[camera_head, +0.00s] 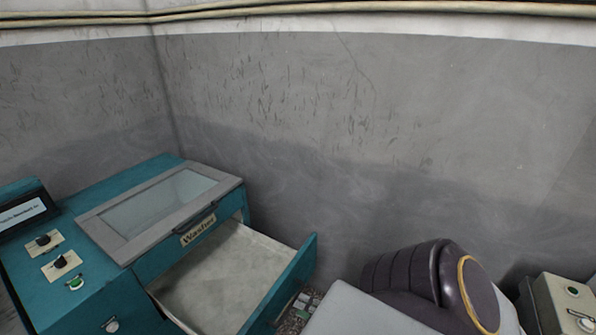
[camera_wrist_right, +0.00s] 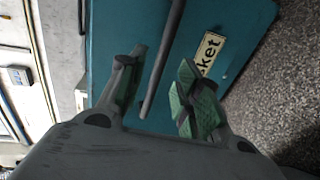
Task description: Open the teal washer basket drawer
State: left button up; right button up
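The teal washer (camera_head: 100,195) stands at the left in the head view, with a "Washer" label and a glass-windowed lid (camera_head: 165,203). Its basket drawer (camera_head: 225,275) is pulled out, showing an empty pale inside; its teal front panel (camera_head: 290,285) stands away from the body. In the right wrist view, the drawer front (camera_wrist_right: 125,25) carries a label ending in "ket" and a grey bar handle (camera_wrist_right: 163,60). My right gripper (camera_wrist_right: 160,95) is open, with green-padded fingers apart on either side of the bar; contact is not clear. My left gripper is out of view.
The washer's top has black knobs (camera_head: 60,262) and a green button (camera_head: 75,284). A grey wall (camera_head: 300,110) stands close behind. A beige control box (camera_head: 565,300) is at the far right. Speckled floor (camera_wrist_right: 285,80) lies beside the drawer front.

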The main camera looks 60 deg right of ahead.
jog(key=v, duration=0.7)
dwell(0.8)
